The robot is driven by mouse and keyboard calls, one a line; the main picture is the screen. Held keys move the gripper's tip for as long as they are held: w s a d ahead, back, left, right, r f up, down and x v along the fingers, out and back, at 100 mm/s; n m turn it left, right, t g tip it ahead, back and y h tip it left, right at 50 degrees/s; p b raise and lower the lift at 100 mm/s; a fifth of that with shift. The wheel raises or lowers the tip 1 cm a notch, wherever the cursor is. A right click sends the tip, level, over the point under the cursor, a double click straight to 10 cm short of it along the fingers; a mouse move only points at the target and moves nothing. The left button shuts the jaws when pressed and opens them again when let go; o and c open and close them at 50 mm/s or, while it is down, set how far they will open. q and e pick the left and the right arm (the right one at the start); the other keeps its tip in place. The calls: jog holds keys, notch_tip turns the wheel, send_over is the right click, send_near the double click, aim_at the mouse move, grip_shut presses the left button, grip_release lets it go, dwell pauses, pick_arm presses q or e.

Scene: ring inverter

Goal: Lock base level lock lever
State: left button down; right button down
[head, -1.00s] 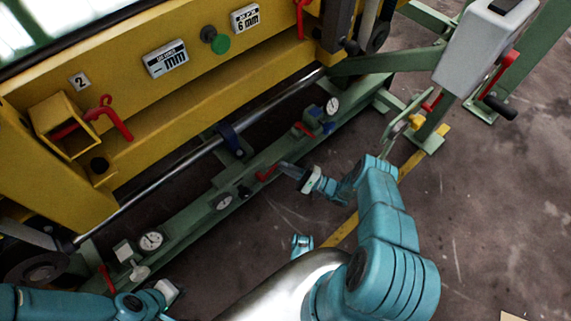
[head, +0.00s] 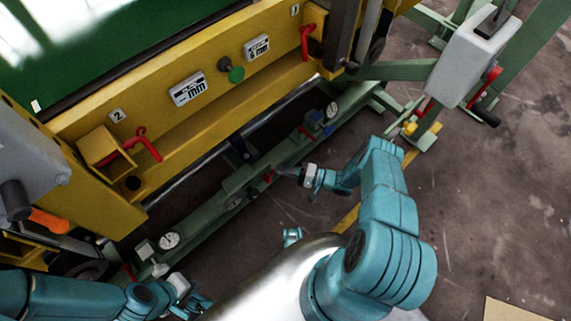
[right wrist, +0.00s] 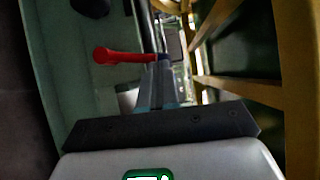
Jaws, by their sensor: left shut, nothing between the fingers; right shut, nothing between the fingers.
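A small red lever (head: 268,178) sits on the green base beam (head: 205,215), near the middle of its length. In the right wrist view the red lever (right wrist: 125,55) lies crosswise, its rounded end to the left and its other end near a dark blue part. My right gripper (head: 280,171) is shut and empty, close to this lever. Its fingers (right wrist: 158,82) point at the lever's right-hand part in the right wrist view; I cannot tell whether they touch. My left gripper (head: 186,290) is shut and empty at the lower left, apart from the beam.
Other red levers sit on the beam, one (head: 305,131) farther right and one (head: 128,272) at the left end. Round gauges (head: 169,240) sit along the beam. The yellow machine frame (head: 215,120) rises behind it. Open floor (head: 490,200) lies to the right.

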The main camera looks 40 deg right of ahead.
pick_arm(q)
jog(key=shift+p+v, duration=0.95)
jog(key=shift+v, duration=0.45)
pick_arm(e)
jog(key=shift+s+a+r+n+g+h, duration=0.15)
jog(key=shift+a+r+n+g, duration=0.15)
jog(key=shift+a, duration=0.2)
jog(key=shift+w+a+r+n+g+h, duration=0.1)
jog(key=shift+a+r+n+h, duration=0.1)
jog(key=shift+a+n, duration=0.25)
pick_arm(q)
jog(key=shift+s+d+r, duration=0.1)
jog(key=shift+d, duration=0.05)
